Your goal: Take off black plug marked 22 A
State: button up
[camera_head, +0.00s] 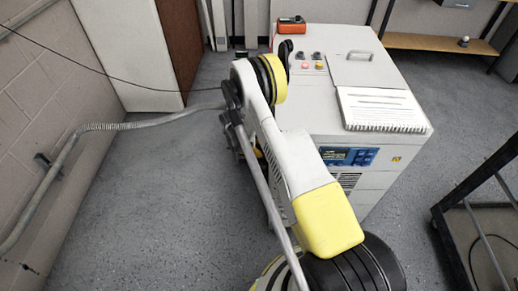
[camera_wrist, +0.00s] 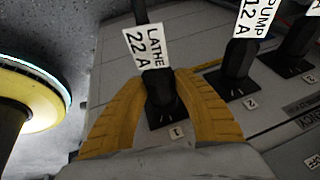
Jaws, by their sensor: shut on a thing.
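The black plug (camera_wrist: 159,88) with the white tag "LATHE 22 A" (camera_wrist: 148,44) is in the wrist view, in the place labelled 1 on the grey panel of the machine. My gripper (camera_wrist: 160,84) has its two yellow fingers closed on the plug's sides. The plug sits at its black square base (camera_wrist: 166,118); whether it is fully seated I cannot tell. In the head view my arm reaches to the far left side of the white cabinet (camera_head: 330,90), and the gripper and plug are hidden behind it.
A second black plug (camera_wrist: 240,58) tagged "PUMP 12 A" stands right of the first, at place 2. Another black plug (camera_wrist: 300,38) is further right. A binder (camera_head: 380,108) and an orange device (camera_head: 291,25) lie on the cabinet. A dark rack (camera_head: 470,210) stands at right.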

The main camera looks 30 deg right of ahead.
jog(key=shift+w+d+f+g+y, duration=0.1)
jog(key=shift+g+y, duration=0.3)
jog(key=shift+g, duration=0.3)
jog(key=o, duration=0.4)
jog(key=shift+y, duration=0.3)
grip_shut()
jog(key=shift+g, duration=0.3)
jog(key=shift+a, duration=0.2)
jog(key=shift+w+a, duration=0.25)
jog(key=shift+a, duration=0.05)
jog(key=shift+w+a, duration=0.15)
jog(key=shift+a, duration=0.15)
jog(key=shift+w+a, duration=0.2)
jog(key=shift+a, duration=0.05)
jog(key=shift+w+a, duration=0.35)
jog(key=shift+a, duration=0.15)
